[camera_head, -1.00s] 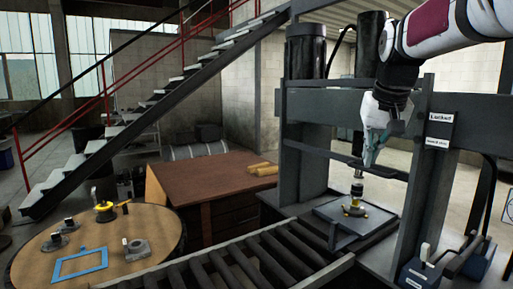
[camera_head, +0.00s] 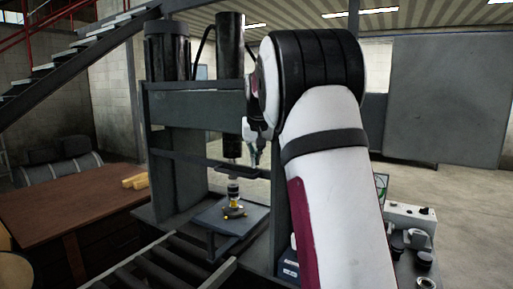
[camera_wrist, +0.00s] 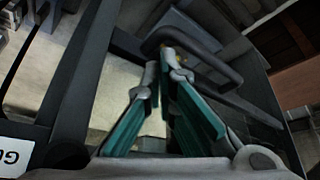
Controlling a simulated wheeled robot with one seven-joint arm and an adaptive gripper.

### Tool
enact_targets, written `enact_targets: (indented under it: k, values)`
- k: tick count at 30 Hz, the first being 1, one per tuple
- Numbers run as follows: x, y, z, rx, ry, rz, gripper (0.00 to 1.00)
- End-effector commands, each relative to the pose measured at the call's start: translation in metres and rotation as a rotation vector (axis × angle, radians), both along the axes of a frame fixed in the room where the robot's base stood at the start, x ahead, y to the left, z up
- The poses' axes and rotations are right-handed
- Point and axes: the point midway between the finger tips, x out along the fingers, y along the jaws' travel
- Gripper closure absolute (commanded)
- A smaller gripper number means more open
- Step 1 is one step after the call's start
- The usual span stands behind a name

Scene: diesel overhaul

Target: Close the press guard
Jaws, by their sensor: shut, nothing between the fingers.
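The press (camera_head: 197,100) is a dark grey frame. A dark horizontal bar (camera_head: 185,160), seemingly the guard, crosses its front at mid height. In the wrist view a dark, rounded handle-like bar (camera_wrist: 205,47) lies right by my fingertips; I cannot tell whether they touch it. My gripper (camera_wrist: 163,65) has teal finger pads and is shut with nothing between the tips. In the head view my gripper (camera_head: 253,155) is small beside the bar's right end, partly hidden by my arm. The right post of the press is mostly hidden by my arm.
A yellow-based part (camera_head: 233,211) stands on the press plate below the ram. A roller conveyor (camera_head: 165,262) leads up to the press. A brown desk (camera_head: 65,205) is at left. A control box (camera_head: 410,218) and several round parts stand at right.

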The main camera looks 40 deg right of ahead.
Motion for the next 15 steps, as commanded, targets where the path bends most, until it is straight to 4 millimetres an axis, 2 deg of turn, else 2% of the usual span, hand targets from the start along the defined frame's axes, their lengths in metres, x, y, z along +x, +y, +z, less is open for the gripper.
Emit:
enact_targets:
  k: [6, 15]
  values:
    - [0.006, -0.004, -0.017, 0.001, 0.001, 0.000, 1.00]
    - [0.008, -0.005, -0.019, -0.001, -0.001, 0.000, 1.00]
